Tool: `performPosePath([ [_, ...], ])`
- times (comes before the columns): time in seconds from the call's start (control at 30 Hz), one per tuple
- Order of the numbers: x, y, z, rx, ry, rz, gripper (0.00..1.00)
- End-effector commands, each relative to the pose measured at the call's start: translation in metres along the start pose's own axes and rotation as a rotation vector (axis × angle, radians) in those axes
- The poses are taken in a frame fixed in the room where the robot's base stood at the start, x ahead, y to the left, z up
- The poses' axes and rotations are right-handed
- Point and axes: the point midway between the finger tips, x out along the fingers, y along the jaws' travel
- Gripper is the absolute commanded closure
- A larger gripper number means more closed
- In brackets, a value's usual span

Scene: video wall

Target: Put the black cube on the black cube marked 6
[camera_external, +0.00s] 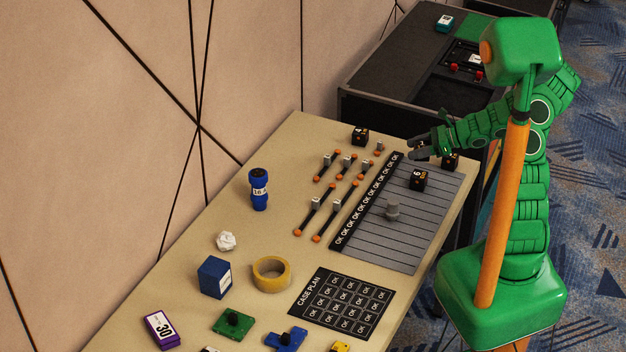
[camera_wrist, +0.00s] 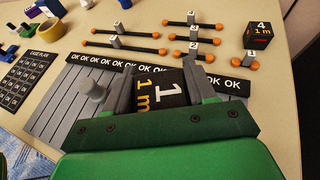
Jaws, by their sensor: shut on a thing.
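A black cube with a white 1 and orange lettering (camera_wrist: 166,88) sits between the fingers of my gripper (camera_wrist: 163,88) in the wrist view, and the fingers are shut on it. In the external view my gripper (camera_external: 421,149) is low over the far end of the grey lined pad. The black cube marked 6 (camera_external: 418,180) rests on the pad just below the fingers in the picture. It is not seen in the wrist view. Another dark cube (camera_external: 451,161) shows partly at the gripper's right; I cannot tell if it is the held one.
A black cube marked 4 (camera_external: 360,137) stands past the pad's dark OK strip; it also shows in the wrist view (camera_wrist: 258,36). A grey knob (camera_external: 393,212) stands on the pad (camera_external: 385,250). Several orange-ended rods (camera_external: 328,166), tape (camera_external: 272,271) and a blue box (camera_external: 214,277) lie left.

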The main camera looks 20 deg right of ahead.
Motion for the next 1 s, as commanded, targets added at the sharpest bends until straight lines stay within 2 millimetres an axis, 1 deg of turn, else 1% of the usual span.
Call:
performPosePath([
  [0.03,0.003,0.001,-0.006,0.003,-0.001,0.001,0.76],
  [0.13,0.007,0.001,-0.017,0.005,-0.001,0.002,0.76],
  [0.47,0.014,0.001,-0.032,0.002,-0.001,0.001,0.76],
  [0.7,0.023,0.001,-0.054,0.004,0.0,0.003,0.76],
  [0.8,0.024,0.001,-0.058,0.003,0.0,0.002,0.76],
  [1.0,0.024,0.001,-0.057,0.001,0.0,0.001,0.76],
])
